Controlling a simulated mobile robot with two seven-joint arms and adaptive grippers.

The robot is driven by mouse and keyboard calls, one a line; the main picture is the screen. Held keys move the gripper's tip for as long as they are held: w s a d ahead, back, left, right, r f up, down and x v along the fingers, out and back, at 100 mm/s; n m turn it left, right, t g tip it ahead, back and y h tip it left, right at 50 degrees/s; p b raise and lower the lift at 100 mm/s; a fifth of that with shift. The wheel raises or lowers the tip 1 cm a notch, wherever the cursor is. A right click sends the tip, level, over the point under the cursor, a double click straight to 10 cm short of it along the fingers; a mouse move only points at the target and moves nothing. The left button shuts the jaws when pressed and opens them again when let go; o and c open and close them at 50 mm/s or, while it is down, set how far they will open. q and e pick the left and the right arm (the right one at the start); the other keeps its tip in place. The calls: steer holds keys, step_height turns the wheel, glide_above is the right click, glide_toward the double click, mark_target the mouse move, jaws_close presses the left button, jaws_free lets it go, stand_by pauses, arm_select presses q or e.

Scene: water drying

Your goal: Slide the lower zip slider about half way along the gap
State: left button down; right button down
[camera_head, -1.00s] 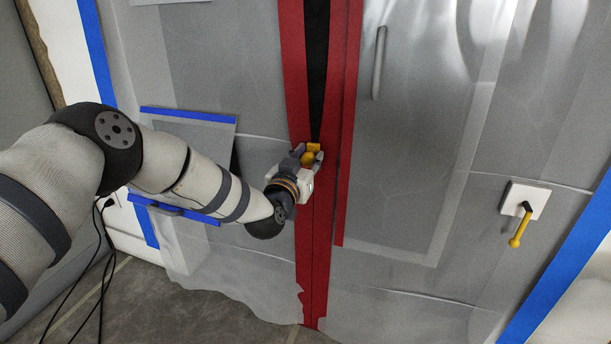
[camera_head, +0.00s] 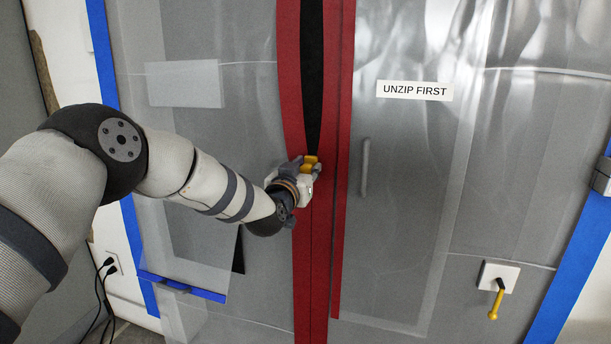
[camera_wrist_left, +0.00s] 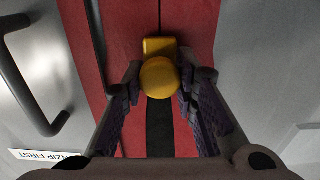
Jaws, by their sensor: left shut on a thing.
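The yellow lower zip slider (camera_head: 310,161) sits on the red zip strip, at the bottom point of the black gap (camera_head: 312,70). My left gripper (camera_head: 309,168) is at the slider and shut on it. In the left wrist view the slider's round knob (camera_wrist_left: 159,77) is between the fingers of my left gripper (camera_wrist_left: 158,84). The gap narrows to the slider, and the red strips (camera_head: 318,270) meet below it. My right gripper is not in view.
A grey handle (camera_head: 364,167) stands on the sheet right of the zip, under an "UNZIP FIRST" label (camera_head: 414,91). A white plate with a yellow lever (camera_head: 496,290) is at lower right. A blue-edged flap (camera_head: 185,286) hangs at lower left.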

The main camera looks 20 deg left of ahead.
arm_select(q)
steer(key=c, duration=1.3)
jaws_free()
steer(key=s, duration=1.2)
steer(key=shift+a, duration=0.25)
